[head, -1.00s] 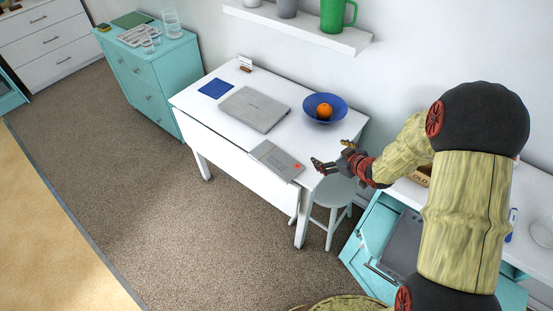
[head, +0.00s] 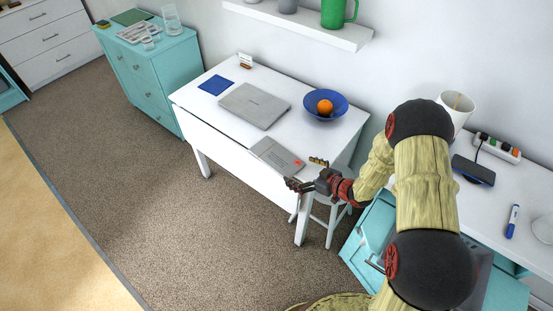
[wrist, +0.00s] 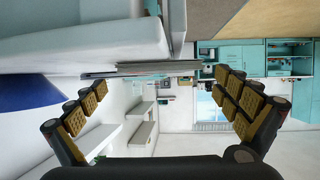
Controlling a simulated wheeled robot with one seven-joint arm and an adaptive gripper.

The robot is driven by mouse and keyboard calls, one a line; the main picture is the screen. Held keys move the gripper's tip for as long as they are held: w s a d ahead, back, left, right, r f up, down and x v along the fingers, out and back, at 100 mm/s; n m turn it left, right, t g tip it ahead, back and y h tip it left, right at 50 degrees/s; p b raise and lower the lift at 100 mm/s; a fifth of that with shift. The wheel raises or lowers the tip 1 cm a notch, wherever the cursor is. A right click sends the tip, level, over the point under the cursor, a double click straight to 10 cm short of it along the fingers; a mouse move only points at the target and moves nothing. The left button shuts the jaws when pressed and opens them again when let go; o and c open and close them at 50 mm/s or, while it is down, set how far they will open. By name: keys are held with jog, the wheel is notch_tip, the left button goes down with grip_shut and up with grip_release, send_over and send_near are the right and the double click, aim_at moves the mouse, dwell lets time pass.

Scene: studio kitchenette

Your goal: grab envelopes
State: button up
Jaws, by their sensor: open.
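The envelopes (head: 274,154) look like a flat grey bundle with a small red mark. They lie at the front right edge of the white table, and one end appears to stick out past the edge. In the wrist view the envelopes (wrist: 158,68) show edge-on as a thin grey slab ahead of and between my fingers. My gripper (head: 304,174) is open and empty, just off the table's right corner, close to the envelopes' marked end. Its two padded fingers are spread wide in the wrist view (wrist: 160,88). I see no contact.
The white table (head: 215,118) also bears a closed grey laptop (head: 254,105), a blue bowl (head: 340,109) with an orange (head: 325,107), and a blue square (head: 216,85). A stool (head: 327,215) stands below my gripper. A counter (head: 480,215) is at the right.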

jog(key=shift+x, duration=1.2)
jog(key=shift+c, duration=0.3)
jog(key=c, duration=1)
